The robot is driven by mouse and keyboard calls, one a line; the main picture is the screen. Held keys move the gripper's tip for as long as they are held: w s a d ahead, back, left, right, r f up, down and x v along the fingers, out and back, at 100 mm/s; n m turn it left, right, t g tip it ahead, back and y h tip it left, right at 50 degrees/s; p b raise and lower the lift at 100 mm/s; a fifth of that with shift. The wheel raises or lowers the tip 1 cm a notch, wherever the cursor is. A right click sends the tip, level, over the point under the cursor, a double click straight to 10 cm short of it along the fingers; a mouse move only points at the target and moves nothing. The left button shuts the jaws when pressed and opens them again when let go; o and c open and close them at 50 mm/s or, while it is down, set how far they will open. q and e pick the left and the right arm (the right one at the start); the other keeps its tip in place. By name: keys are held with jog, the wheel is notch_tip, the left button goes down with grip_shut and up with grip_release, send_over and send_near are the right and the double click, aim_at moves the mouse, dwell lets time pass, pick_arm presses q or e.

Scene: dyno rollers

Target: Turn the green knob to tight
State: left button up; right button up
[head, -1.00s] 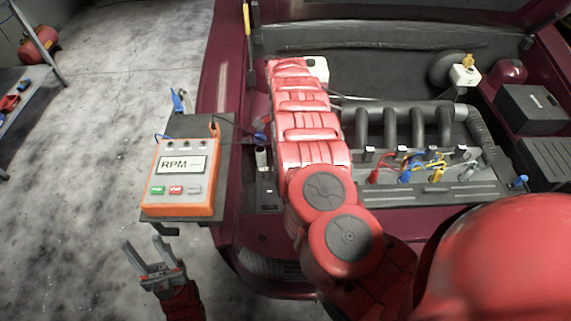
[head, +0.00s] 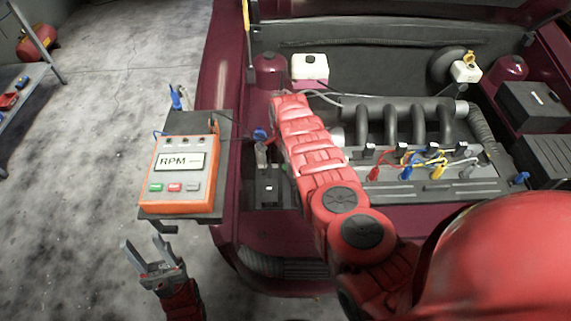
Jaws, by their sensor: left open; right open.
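I cannot make out a green knob in the head view; the only green I see is a small button on the orange RPM meter (head: 183,162). My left gripper (head: 143,241) is open and empty, below the meter and clear of it. My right arm reaches from the lower right over the engine bay, and its links hide its own gripper. A blue knob (head: 261,134) stands left of that arm, and another blue knob (head: 520,179) sits at the engine's right.
The meter lies on a dark side tray (head: 215,130) by the maroon car (head: 226,60). Coloured leads (head: 437,172) run across the engine. A white reservoir (head: 310,66) stands behind my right arm.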

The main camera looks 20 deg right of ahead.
grip_shut()
